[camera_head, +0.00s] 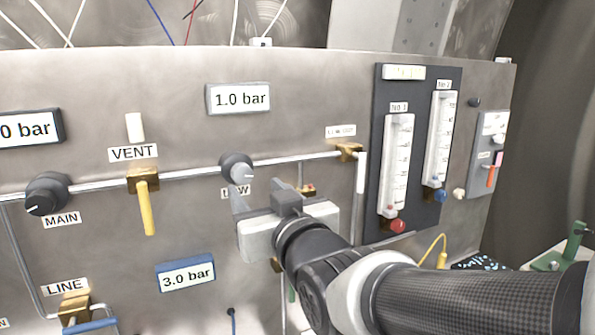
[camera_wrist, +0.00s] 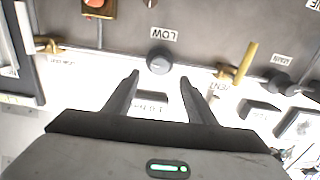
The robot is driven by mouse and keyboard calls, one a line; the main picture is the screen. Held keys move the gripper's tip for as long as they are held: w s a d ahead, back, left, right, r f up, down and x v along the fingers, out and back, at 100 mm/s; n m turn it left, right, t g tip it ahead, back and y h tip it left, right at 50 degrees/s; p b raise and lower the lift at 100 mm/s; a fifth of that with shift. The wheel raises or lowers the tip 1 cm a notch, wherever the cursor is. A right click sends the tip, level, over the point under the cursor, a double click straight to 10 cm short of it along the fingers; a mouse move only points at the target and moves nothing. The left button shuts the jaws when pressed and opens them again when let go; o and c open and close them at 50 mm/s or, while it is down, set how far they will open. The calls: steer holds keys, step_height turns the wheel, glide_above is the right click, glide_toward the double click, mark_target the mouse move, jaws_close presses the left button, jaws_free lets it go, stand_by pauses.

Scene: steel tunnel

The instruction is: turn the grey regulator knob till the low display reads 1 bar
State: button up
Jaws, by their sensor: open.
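The grey regulator knob (camera_head: 235,166) sits on the pipe above a LOW label that my gripper partly covers. The low display (camera_head: 239,99) above it reads 1.0 bar. My gripper (camera_head: 258,196) is open just below and in front of the knob in the head view. In the wrist view, which is upside down, the knob (camera_wrist: 159,60) lies just beyond and between the two spread fingertips (camera_wrist: 160,78). The fingers look apart from the knob. Nothing is held.
A black MAIN knob (camera_head: 46,193) and a yellow-handled VENT valve (camera_head: 147,205) are to the left. A display (camera_head: 186,275) reading 3.0 bar is lower down. Two flow meters on a dark board (camera_head: 370,150) stand to the right. Pipes run along the steel panel.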

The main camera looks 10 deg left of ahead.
mark_target(243, 175)
steer(key=x, duration=0.7)
steer(key=shift+w+a+p, duration=0.1)
steer(key=shift+w+p, duration=0.15)
steer(key=shift+p, duration=0.15)
steer(key=c, duration=1)
steer(key=shift+f+m+b, duration=0.2)
steer(key=shift+m+b, duration=0.2)
steer(key=shift+b, duration=0.7)
steer(key=shift+c, duration=0.2)
steer(key=shift+r, duration=0.2)
steer(key=o, duration=1)
steer(key=shift+o, duration=0.2)
steer(key=shift+s, duration=0.1)
